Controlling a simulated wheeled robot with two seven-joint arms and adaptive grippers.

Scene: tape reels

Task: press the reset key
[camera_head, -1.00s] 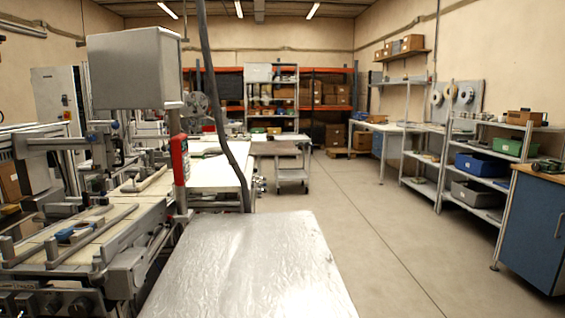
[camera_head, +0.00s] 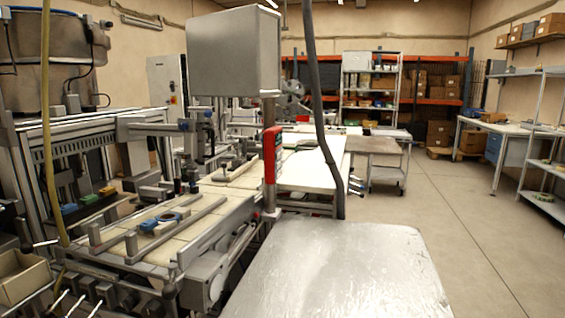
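No key that I can make out as the reset key shows in the head view. A machine (camera_head: 190,225) with rails, clamps and a pale bed fills the left and middle. A grey box-shaped housing (camera_head: 235,55) stands over it on a post. A narrow red unit (camera_head: 272,155) is fixed to that post below the housing; any keys on it are too small to tell. Neither of my grippers is in view.
A flat, shiny silver surface (camera_head: 340,270) fills the bottom middle. A dark hose (camera_head: 320,110) hangs beside the post. A cardboard box (camera_head: 22,278) is at the lower left. Open floor (camera_head: 470,230) lies to the right, with shelving (camera_head: 545,160) along its far side.

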